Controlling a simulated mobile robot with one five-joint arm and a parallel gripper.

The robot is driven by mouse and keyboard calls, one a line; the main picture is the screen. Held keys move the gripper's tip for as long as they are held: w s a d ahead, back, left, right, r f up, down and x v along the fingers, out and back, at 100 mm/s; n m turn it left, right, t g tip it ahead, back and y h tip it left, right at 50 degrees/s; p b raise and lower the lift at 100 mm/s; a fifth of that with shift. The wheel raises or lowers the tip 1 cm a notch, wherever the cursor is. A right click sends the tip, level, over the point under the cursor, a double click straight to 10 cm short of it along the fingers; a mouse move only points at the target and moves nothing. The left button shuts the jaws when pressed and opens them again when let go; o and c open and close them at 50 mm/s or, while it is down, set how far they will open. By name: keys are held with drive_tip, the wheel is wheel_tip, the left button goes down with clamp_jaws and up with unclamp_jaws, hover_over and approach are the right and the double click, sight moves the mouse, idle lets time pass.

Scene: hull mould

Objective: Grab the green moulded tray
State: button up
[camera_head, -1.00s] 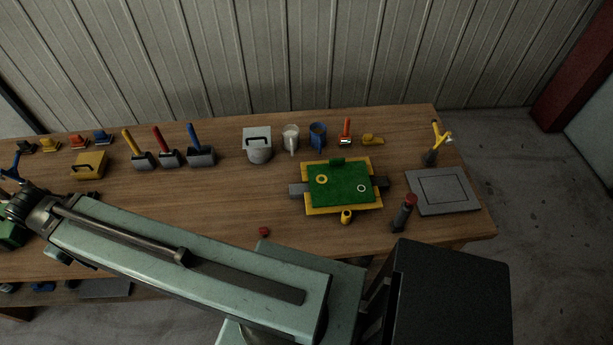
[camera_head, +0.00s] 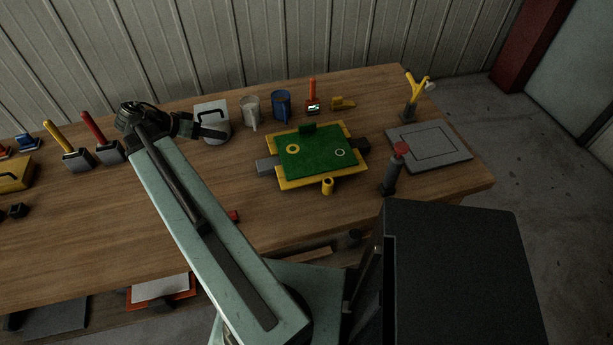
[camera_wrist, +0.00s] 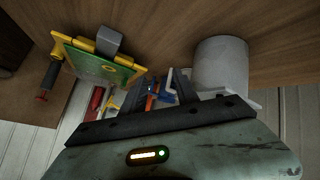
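The green moulded tray (camera_head: 318,160) lies in a yellow frame (camera_head: 284,184) on the workbench, right of centre in the head view. It has a raised green tab at its back edge and two small rings on top. In the wrist view the green tray (camera_wrist: 104,68) shows at the upper left, partly hidden by its frame. My gripper (camera_head: 220,134) is over the bench to the left of the tray, in front of the white lidded container, and apart from the tray. In the wrist view my gripper's two dark fingers (camera_wrist: 154,88) stand apart with nothing held between them.
The white lidded container (camera_head: 211,108) stands just behind my gripper. A grey mug (camera_head: 250,108) and blue mug (camera_head: 281,104) stand behind the tray. A red-topped dark post (camera_head: 393,172) and grey plate (camera_head: 430,152) are at right. Bare bench (camera_head: 120,215) lies front left.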

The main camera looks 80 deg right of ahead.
sight(308, 124)
drive_tip(key=s+d+f+m, duration=0.1)
drive_tip(key=s, duration=0.2)
drive_tip(key=s+d+f+m+g+b, duration=0.1)
drive_tip(key=s+d, duration=0.1)
drive_tip(key=s, duration=0.1)
drive_tip(key=s+d+m+g+b, duration=0.1)
drive_tip(key=s+d+m, duration=0.1)
drive_tip(key=s, duration=0.1)
drive_tip(key=shift+d+f, duration=0.2)
drive_tip(key=shift+f, duration=0.2)
drive_tip(key=s+d+m+g+b, duration=0.1)
drive_tip(key=s, duration=0.2)
drive_tip(key=s+d+r+m+g+b, duration=0.1)
drive_tip(key=s+m, duration=0.1)
drive_tip(key=s, duration=0.2)
drive_tip(key=s+d+m+g+b, duration=0.1)
drive_tip(key=s+m, duration=0.1)
drive_tip(key=s, duration=0.1)
drive_tip(key=shift+s+d+r+y, duration=0.3)
drive_tip(key=shift+s+y, duration=0.05)
drive_tip(key=shift+y, duration=0.05)
drive_tip(key=shift+s+r+m, duration=0.2)
drive_tip(key=shift+s+m, duration=0.05)
drive_tip(key=shift+m, duration=0.15)
drive_tip(key=shift+b+x, duration=1.55)
drive_tip(key=shift+x, duration=2.3)
drive_tip(key=shift+a, duration=0.1)
clamp_jaws()
